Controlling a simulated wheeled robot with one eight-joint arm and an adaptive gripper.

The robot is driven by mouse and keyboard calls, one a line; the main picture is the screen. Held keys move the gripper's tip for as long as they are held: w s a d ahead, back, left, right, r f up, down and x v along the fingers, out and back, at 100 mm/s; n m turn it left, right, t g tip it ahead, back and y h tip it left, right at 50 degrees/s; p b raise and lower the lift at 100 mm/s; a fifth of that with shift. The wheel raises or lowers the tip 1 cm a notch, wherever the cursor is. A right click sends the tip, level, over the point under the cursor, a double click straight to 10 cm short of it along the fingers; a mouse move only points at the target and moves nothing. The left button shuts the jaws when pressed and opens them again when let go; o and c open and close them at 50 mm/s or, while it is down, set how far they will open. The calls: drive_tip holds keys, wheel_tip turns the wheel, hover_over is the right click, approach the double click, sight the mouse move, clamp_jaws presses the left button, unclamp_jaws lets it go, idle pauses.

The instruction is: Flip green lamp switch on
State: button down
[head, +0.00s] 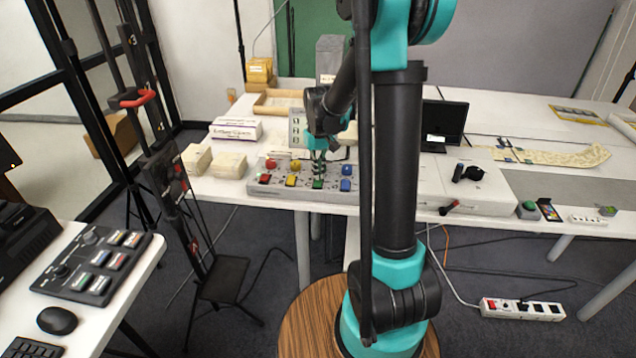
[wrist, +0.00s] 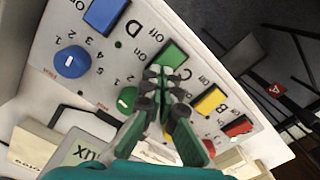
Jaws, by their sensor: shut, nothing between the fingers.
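A light grey control panel (head: 265,187) lies on the white table with red, yellow, green and blue knobs and a matching row of coloured rocker switches. The green switch (wrist: 174,54) sits by the letter C in the wrist view, between the blue switch (wrist: 105,13) and the yellow switch (wrist: 210,101). The green knob (wrist: 127,99) is beside my gripper (wrist: 162,75). My gripper is shut and empty, its tips at the green switch's near edge; contact cannot be told. In the head view my gripper (head: 318,170) is above the green switch (head: 318,184). Which way the switch is tipped is unclear.
Cream boxes (head: 229,165) stand left of the panel, and a white box with a black handle (head: 468,172) is to its right. A second switch panel (head: 92,262) lies on the left table. A power strip (head: 522,309) is on the floor.

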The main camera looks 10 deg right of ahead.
drive_tip(key=shift+f, duration=0.3)
drive_tip(key=shift+r, duration=3.5)
drive_tip(key=shift+s, duration=0.1)
drive_tip(key=s+d+f+m+t, duration=0.1)
drive_tip(key=s+d+f+t, duration=0.1)
drive_tip(key=s, duration=0.9)
drive_tip(key=s+d+f+m+t, duration=0.1)
drive_tip(key=s+f, duration=0.4)
drive_tip(key=s, duration=0.5)
drive_tip(key=shift+s+d+t, duration=0.35)
drive_tip(key=shift+d+t, duration=0.2)
drive_tip(key=shift+t, duration=0.05)
